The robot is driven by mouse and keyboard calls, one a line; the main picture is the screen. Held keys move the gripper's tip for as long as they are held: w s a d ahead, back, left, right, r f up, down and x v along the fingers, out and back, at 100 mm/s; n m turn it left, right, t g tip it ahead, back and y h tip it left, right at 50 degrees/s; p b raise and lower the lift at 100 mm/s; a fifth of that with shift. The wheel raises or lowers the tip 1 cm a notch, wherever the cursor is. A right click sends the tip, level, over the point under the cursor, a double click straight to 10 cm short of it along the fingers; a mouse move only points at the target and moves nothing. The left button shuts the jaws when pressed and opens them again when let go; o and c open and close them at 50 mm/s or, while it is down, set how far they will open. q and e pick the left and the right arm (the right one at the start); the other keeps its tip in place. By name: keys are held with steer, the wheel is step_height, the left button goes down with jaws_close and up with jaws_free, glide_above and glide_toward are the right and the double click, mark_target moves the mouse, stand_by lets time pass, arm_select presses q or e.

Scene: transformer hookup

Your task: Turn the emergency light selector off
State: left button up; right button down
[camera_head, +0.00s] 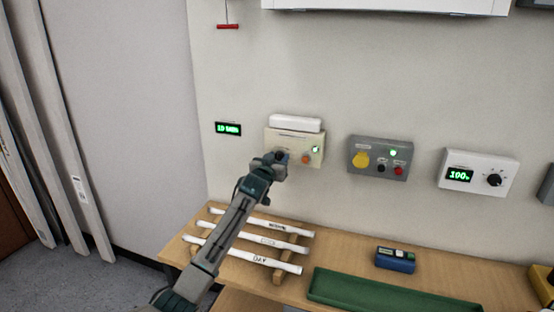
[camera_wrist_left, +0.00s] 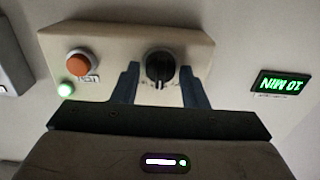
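The cream control box (camera_head: 312,140) is on the wall and carries an orange button (camera_head: 305,159) and a lit green lamp (camera_head: 315,149). In the left wrist view the box (camera_wrist_left: 112,42) shows a round black selector knob (camera_wrist_left: 160,68) with a pointer ridge. My left gripper (camera_head: 281,157) is at the left part of the box and hides the knob in the head view. In the left wrist view my left gripper (camera_wrist_left: 161,84) is open, with one finger on each side of the knob and visible gaps to it. My right gripper is not in view.
A green "10 MIN" display (camera_head: 228,129) is left of the box. A white lamp bar (camera_head: 295,123) is just above it. A grey box (camera_head: 378,157) and a white dial box (camera_head: 478,173) are to the right. Several white tubes (camera_head: 268,241) lie on the wooden bench (camera_head: 345,252) below.

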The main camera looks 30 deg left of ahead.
arm_select(q)
steer(key=c, duration=0.6)
steer(key=shift+n+b, duration=0.3)
steer(key=shift+n, duration=0.1)
steer(key=shift+f+n+b, duration=0.1)
steer(key=shift+n+b, duration=0.5)
steer(key=shift+n, duration=0.3)
steer(key=n+b, duration=0.2)
steer(key=n, duration=0.1)
steer(key=shift+a+n, duration=0.1)
steer(key=shift+n, duration=0.2)
steer(key=shift+n+b, duration=0.5)
steer(key=shift+n, duration=0.5)
